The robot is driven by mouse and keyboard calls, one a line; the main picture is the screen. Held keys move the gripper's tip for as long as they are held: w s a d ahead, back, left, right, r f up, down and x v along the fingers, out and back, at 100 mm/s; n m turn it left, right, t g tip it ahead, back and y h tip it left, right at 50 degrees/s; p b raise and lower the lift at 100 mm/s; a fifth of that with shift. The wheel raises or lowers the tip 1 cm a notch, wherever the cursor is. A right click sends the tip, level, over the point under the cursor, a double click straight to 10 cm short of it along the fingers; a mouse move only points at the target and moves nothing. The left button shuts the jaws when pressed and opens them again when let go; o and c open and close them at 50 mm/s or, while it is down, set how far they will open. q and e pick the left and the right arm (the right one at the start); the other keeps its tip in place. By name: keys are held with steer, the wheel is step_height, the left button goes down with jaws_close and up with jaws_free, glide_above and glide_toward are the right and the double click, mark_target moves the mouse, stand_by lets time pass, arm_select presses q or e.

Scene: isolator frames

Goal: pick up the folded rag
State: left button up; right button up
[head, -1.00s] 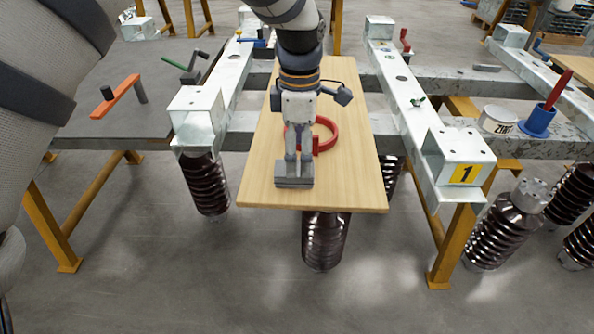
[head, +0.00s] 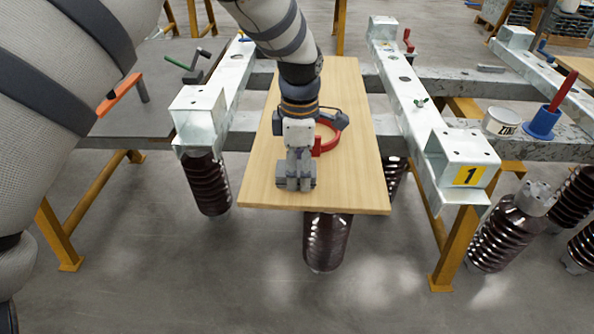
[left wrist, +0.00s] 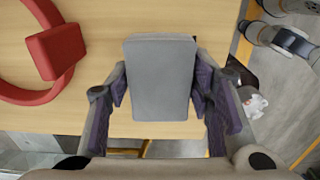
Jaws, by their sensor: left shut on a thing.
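The folded rag (left wrist: 160,78) is a grey, flat, rounded block. In the left wrist view it sits between the two purple-padded fingers of my left gripper (left wrist: 160,92), which press on its two sides. In the head view the rag (head: 283,182) lies near the front edge of the light wooden board (head: 350,190), partly hidden by my left gripper (head: 299,182). That gripper is shut on the rag from above. I cannot tell any gap between rag and board. My right gripper is not in view.
A red ring-shaped tool (head: 338,134) lies on the board just behind the gripper, and shows left in the wrist view (left wrist: 55,52). Galvanised steel beams (head: 410,85) flank the board.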

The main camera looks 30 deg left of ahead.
arm_select(q)
steer(key=shift+r, duration=0.1)
steer(key=shift+r, duration=0.35)
steer(key=s+d+r+p, duration=0.2)
steer(key=s+r+p, duration=0.2)
steer(key=s+r, duration=0.8)
steer(key=shift+s+d, duration=0.2)
steer(key=shift+s, duration=0.7)
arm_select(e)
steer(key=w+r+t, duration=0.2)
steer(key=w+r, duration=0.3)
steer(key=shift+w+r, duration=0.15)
arm_select(q)
steer(key=shift+r, duration=0.1)
